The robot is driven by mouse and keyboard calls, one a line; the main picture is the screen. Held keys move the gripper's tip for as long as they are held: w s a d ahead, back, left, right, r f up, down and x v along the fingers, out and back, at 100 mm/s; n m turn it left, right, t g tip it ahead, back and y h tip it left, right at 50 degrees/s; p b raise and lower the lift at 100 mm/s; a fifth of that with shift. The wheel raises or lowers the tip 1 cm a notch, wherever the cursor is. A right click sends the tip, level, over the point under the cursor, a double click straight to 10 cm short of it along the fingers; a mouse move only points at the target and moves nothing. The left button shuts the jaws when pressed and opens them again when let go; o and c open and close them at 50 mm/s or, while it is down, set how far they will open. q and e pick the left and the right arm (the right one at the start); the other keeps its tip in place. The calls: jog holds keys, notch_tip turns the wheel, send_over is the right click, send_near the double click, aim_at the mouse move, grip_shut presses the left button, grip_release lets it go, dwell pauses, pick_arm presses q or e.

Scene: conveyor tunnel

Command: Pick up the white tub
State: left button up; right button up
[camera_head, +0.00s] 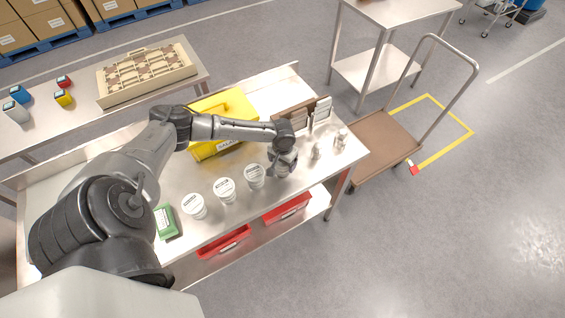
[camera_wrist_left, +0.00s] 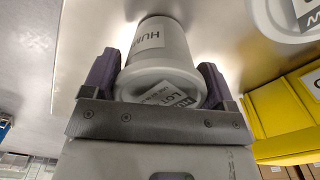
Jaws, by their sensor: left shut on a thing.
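The white tub (camera_wrist_left: 157,72), with a dark-lettered label and a second label on its lid, is between the two purple-grey fingers of my left gripper (camera_wrist_left: 157,77). The gripper is shut on it. In the head view my left gripper (camera_head: 284,163) is at the right part of the steel table, at the end of a row of similar white lidded tubs; it mostly covers the held tub there. I cannot tell whether the tub touches the table. My right gripper is not in view.
White tubs (camera_head: 255,176), (camera_head: 225,190) and (camera_head: 194,207) stand left of my gripper. A yellow case (camera_head: 222,105) lies behind the arm. A green box (camera_head: 166,221) is at front left.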

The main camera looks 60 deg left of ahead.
pick_arm(q)
notch_tip(320, 180, up, 4)
jog(key=shift+a+f, duration=0.1)
jog(key=w+d+r, duration=0.7)
jog(key=d, duration=0.2)
jog(key=shift+d+b, duration=0.2)
jog(key=shift+b, duration=0.1)
